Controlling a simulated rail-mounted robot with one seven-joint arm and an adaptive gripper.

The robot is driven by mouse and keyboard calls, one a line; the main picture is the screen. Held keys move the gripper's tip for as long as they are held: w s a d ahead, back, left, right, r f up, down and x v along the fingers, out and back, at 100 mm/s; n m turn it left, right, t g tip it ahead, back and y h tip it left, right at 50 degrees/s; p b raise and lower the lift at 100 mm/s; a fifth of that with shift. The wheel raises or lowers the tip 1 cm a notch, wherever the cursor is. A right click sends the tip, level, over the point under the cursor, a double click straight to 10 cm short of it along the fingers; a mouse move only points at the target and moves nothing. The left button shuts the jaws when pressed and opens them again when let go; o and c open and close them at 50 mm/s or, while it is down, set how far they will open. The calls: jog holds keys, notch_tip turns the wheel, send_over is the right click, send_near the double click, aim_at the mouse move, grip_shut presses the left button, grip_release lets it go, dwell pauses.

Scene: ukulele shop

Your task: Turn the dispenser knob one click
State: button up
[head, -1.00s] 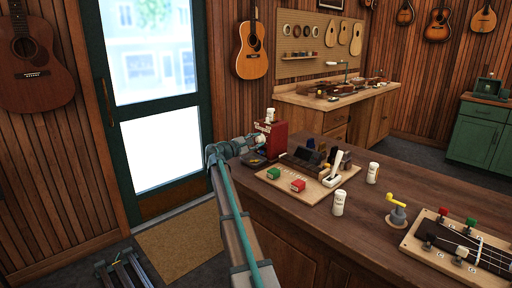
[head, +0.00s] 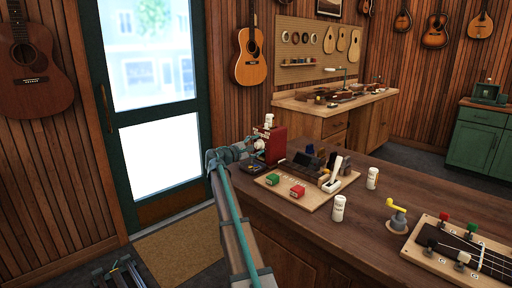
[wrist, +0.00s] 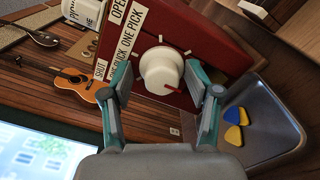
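The red pick dispenser (head: 274,146) stands at the left end of the counter. Its white round knob (wrist: 162,72) faces my wrist camera, with a red mark pointing to the lower right. Printed labels show "OPEN", "SHUT" and "ONE PICK". My gripper (wrist: 159,80) is open, one finger on each side of the knob. In the wrist view, gaps show between the fingers and the knob; I cannot tell the exact depth. In the head view the gripper (head: 250,147) is close against the dispenser's front.
A metal tray (wrist: 285,120) with blue and yellow picks (wrist: 236,118) lies beside the dispenser. A wooden board (head: 322,186) with red and green boxes is to the right.

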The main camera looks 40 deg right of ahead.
jog(key=shift+a, duration=0.1)
jog(key=s+a, duration=0.1)
jog(key=a, duration=1)
jog(key=shift+s+a, duration=0.15)
jog(key=shift+a, duration=0.25)
